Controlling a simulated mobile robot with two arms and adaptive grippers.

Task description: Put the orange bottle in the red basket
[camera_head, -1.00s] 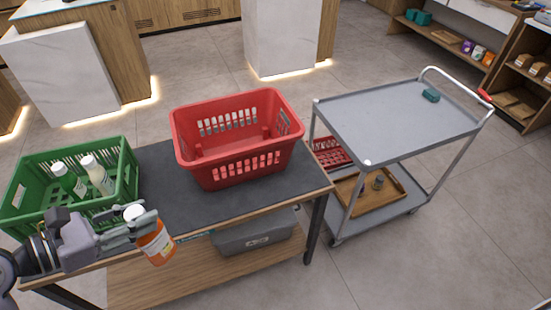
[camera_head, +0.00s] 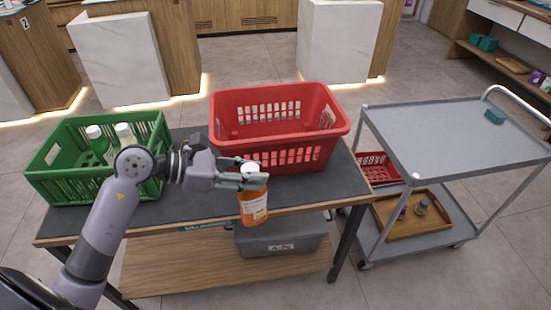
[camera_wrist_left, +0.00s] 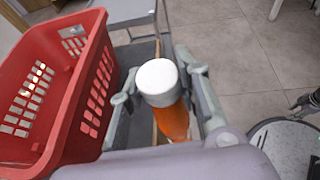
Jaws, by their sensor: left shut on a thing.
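The orange bottle (camera_head: 254,207) has a white cap and a pale label. My left gripper (camera_head: 252,180) is shut on it near the cap and holds it upright, in front of the table's front edge. In the left wrist view the orange bottle (camera_wrist_left: 170,105) stands between the two fingers of my left gripper (camera_wrist_left: 160,90). The red basket (camera_head: 310,150) stands on the dark table top, behind and to the right of the bottle in the head view. It looks empty. In the wrist view the red basket (camera_wrist_left: 62,130) is on the left, apart from the bottle. My right gripper is not seen.
A green crate (camera_head: 75,188) with two white-capped bottles stands at the table's left. A grey trolley (camera_head: 440,140) stands to the right, with a wooden tray (camera_head: 395,222) below. A grey bin (camera_head: 280,238) sits under the table.

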